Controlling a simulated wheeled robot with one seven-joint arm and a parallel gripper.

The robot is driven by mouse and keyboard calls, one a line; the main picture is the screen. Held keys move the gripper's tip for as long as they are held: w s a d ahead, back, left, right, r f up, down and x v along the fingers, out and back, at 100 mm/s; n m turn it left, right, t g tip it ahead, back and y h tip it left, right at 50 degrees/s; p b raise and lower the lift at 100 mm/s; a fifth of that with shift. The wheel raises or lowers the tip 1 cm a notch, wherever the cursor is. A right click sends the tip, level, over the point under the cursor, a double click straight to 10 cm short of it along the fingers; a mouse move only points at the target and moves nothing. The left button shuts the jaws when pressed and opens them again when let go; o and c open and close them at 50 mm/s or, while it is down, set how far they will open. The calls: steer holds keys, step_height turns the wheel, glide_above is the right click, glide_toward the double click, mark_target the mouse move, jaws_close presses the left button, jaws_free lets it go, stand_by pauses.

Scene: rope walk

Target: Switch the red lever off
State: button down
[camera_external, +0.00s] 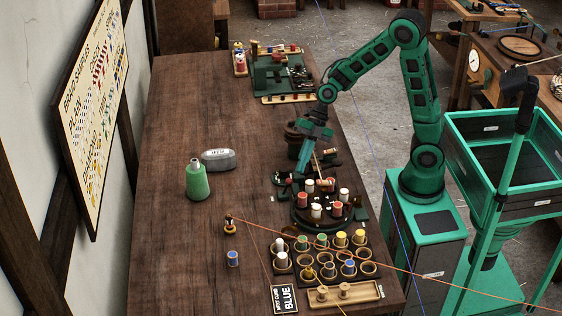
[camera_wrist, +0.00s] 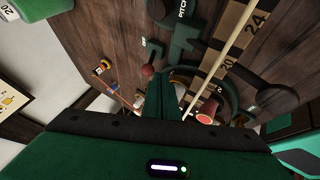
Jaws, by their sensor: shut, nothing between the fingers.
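The red lever's ball knob (camera_wrist: 148,70) shows in the wrist view, just left of my fingertips, close to a plate with white lettering that looks like OFF. In the external view a small red knob (camera_external: 288,181) sits low on the dark machine, just below my gripper (camera_external: 303,168). In the wrist view my gripper (camera_wrist: 167,84) is shut and empty, its fingers together beside the knob. I cannot tell whether it touches the knob. The lever's shaft is mostly hidden, so its exact position is unclear.
A dark round carousel (camera_external: 333,222) with red and white bobbins stands beside my gripper. A rack (camera_external: 300,262) of coloured spools lies nearer the camera. The tabletop (camera_external: 180,110) there is clear.

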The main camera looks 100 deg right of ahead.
mark_target(286, 187)
steer(key=shift+x, duration=1.7)
steer(key=shift+r, duration=0.1)
steer(key=shift+w+r+m+g, duration=0.3)
steer(key=shift+w+r+g, duration=0.1)
steer(key=shift+w+g, duration=0.5)
steer(key=shift+w+r+m+g, duration=0.25)
steer(key=shift+w+g, duration=0.5)
steer(key=shift+w, duration=0.4)
steer(key=shift+w+r+m+g, duration=0.15)
steer(key=shift+w+r+g, duration=0.15)
steer(key=shift+w+g, duration=0.65)
steer(key=shift+w, duration=0.3)
